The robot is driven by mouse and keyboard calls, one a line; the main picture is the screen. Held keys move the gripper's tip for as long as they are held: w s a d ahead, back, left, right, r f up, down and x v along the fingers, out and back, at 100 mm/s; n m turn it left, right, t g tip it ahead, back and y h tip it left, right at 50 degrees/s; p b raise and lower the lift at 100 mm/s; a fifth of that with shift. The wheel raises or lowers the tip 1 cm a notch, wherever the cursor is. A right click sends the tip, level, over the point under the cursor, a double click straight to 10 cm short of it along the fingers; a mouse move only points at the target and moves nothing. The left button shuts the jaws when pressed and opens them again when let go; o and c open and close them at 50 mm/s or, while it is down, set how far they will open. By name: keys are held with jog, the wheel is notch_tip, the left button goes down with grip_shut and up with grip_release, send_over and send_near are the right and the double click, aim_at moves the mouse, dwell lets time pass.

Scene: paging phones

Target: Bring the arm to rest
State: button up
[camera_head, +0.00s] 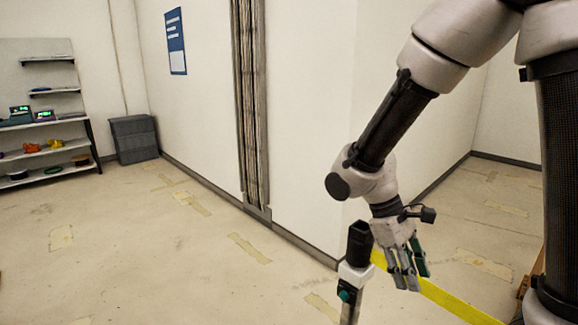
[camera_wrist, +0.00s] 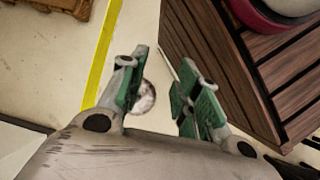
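My gripper (camera_head: 408,280) hangs at the end of my bent arm, fingers pointing down, right of centre in the head view. In the wrist view its two green-padded fingers (camera_wrist: 165,62) stand apart with a clear gap. Nothing is held between them. A pale round patch (camera_wrist: 146,98) shows between the fingers against the floor. I cannot tell what it is.
A brown slatted wooden structure (camera_wrist: 220,70) is close to the right finger in the wrist view, with a red-rimmed round object (camera_wrist: 262,14) above it. A yellow strip (camera_head: 450,302) runs below the gripper. Shelves (camera_head: 48,90) and a grey box (camera_head: 134,139) stand far left. Open floor lies between.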

jog(key=s+d+r+m+t+y, duration=0.2)
jog(key=s+d+r+m+t, duration=0.1)
jog(key=r, duration=0.5)
jog(key=s+d+r+m+t+y, duration=0.2)
jog(key=s+d+r+m+t, duration=0.2)
jog(key=d+r, duration=0.4)
jog(key=shift+d+m+t+y, duration=0.15)
jog(key=shift+m+t+y, duration=0.15)
jog(key=shift+m, duration=0.4)
jog(key=shift+d+r, duration=0.1)
